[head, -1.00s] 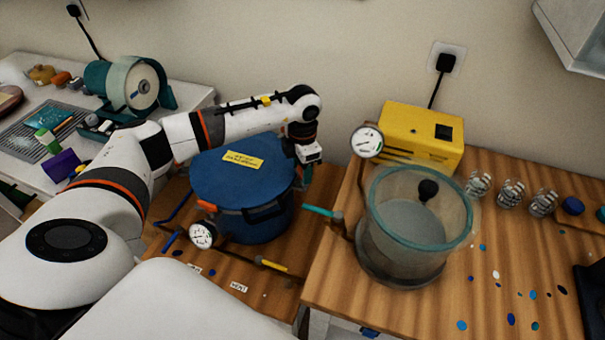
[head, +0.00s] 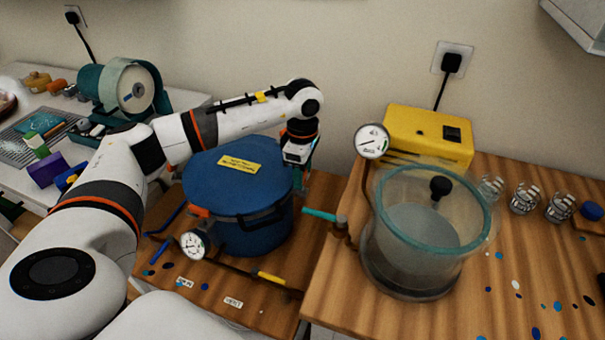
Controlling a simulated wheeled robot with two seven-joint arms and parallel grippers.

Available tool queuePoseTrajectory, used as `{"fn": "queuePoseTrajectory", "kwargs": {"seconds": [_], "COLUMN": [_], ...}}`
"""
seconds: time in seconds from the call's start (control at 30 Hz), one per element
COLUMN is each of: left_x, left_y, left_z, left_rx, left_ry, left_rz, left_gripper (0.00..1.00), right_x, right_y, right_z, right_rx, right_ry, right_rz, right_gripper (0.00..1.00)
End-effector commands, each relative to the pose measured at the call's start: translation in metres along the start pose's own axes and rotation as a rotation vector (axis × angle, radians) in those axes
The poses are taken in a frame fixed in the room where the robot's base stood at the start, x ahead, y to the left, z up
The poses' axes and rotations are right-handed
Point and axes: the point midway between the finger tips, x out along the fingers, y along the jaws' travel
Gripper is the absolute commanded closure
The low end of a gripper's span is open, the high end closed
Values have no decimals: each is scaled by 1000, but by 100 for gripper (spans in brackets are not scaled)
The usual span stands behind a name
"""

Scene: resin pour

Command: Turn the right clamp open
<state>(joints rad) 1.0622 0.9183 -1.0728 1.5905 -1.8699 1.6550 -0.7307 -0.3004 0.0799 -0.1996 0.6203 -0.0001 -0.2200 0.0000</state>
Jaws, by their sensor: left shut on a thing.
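The blue pressure pot (head: 238,185) stands on the lower wooden bench, its lid on, with a yellow label on top. My left gripper (head: 303,173) reaches down at the right edge of the lid, where the right clamp sits. It is shut on the right clamp, which is mostly hidden behind the gripper, so its angle cannot be told. The orange left clamp (head: 198,212) shows at the pot's front left. My right gripper is not in view.
A pressure gauge (head: 193,245) and a pipe with a yellow handle (head: 271,278) are in front of the pot. Glass cups are further right.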

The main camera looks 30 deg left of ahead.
Motion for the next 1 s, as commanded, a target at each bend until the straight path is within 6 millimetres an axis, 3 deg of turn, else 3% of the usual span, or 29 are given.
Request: {"fn": "queuePoseTrajectory", "kwargs": {"seconds": [0.6,0.63,0.73,1.0], "left_x": [-3,-3,-3,-2], "left_y": [-2,-2,-2,-1], "left_z": [0,0,0,0], "left_rx": [37,37,36,36], "left_ry": [2,2,2,1], "left_rz": [-7,-8,-6,-3], "left_gripper": [76,48,32,31], "right_x": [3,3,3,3], "right_y": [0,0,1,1], "right_z": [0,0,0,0], "right_rx": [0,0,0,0], "right_ry": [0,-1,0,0], "right_rz": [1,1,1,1], "right_gripper": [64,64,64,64]}}
